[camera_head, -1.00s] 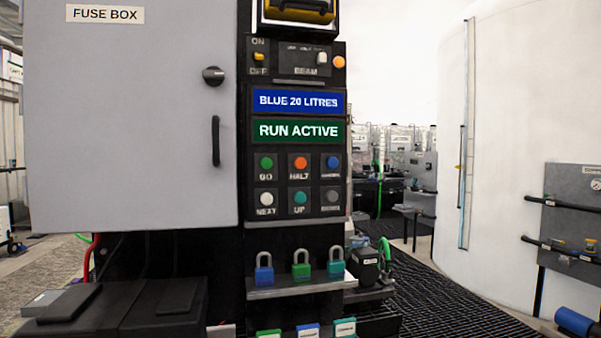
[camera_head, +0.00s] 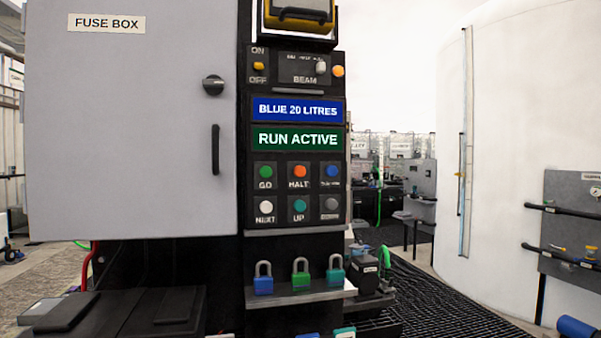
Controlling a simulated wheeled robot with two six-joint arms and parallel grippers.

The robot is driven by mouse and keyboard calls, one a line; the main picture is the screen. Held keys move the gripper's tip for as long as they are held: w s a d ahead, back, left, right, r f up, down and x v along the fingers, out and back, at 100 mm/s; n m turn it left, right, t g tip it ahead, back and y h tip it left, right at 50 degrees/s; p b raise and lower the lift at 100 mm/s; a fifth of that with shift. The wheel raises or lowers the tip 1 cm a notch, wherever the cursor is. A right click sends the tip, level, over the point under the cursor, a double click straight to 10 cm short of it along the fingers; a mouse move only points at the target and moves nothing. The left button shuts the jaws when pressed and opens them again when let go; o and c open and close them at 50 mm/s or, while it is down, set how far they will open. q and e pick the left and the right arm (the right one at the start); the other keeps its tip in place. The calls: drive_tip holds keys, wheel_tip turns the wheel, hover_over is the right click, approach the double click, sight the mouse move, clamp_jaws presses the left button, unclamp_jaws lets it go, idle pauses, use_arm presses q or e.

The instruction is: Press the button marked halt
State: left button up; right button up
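The orange button marked HALT (camera_head: 300,171) is in the top row of the button panel (camera_head: 282,190), in the middle of the head view. The green GO button (camera_head: 265,171) is to its left and a blue button (camera_head: 332,171) to its right. Below are a white NEXT button (camera_head: 266,206), a teal UP button (camera_head: 299,205) and a grey button (camera_head: 332,205). A green display (camera_head: 297,139) above reads RUN ACTIVE, and a blue display (camera_head: 297,109) reads BLUE 20 LITRES. Neither of my grippers is in view.
A closed grey fuse box (camera_head: 130,140) with a handle stands left of the panel. A shelf (camera_head: 300,296) with three padlocks juts out below the buttons. A large white tank (camera_head: 530,110) and dark floor grating (camera_head: 430,300) lie to the right.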

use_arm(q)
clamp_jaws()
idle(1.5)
